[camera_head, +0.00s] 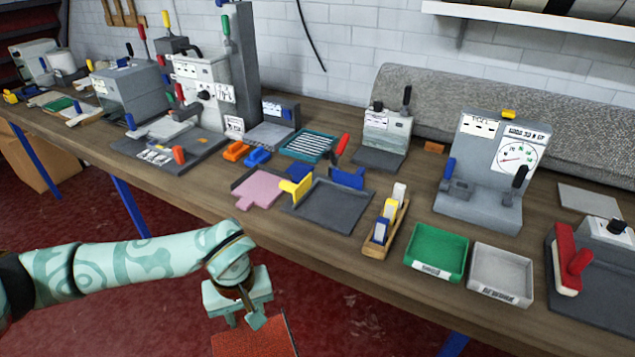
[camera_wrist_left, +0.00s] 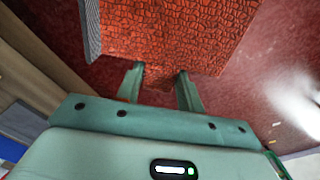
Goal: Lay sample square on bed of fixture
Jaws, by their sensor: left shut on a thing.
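An orange-red textured sample square (camera_head: 254,340) hangs at the bottom of the head view, cut off by the picture edge. It also fills the upper middle of the left wrist view (camera_wrist_left: 170,35). My left gripper (camera_head: 250,318) is shut on one edge of it, over the red floor in front of the bench. Both fingers of the gripper (camera_wrist_left: 158,82) show at that edge in the wrist view. A flat dark grey fixture bed (camera_head: 335,207) with a yellow clamp (camera_head: 296,187) and a blue clamp (camera_head: 347,178) sits on the bench, its top bare. My right gripper is out of view.
On the wooden bench (camera_head: 340,255), a pink plate (camera_head: 257,189) lies left of the bed. A wooden rack (camera_head: 385,230), a green tray (camera_head: 436,252) and a grey tray (camera_head: 500,273) stand to its right. A dial machine (camera_head: 490,170) stands behind these trays.

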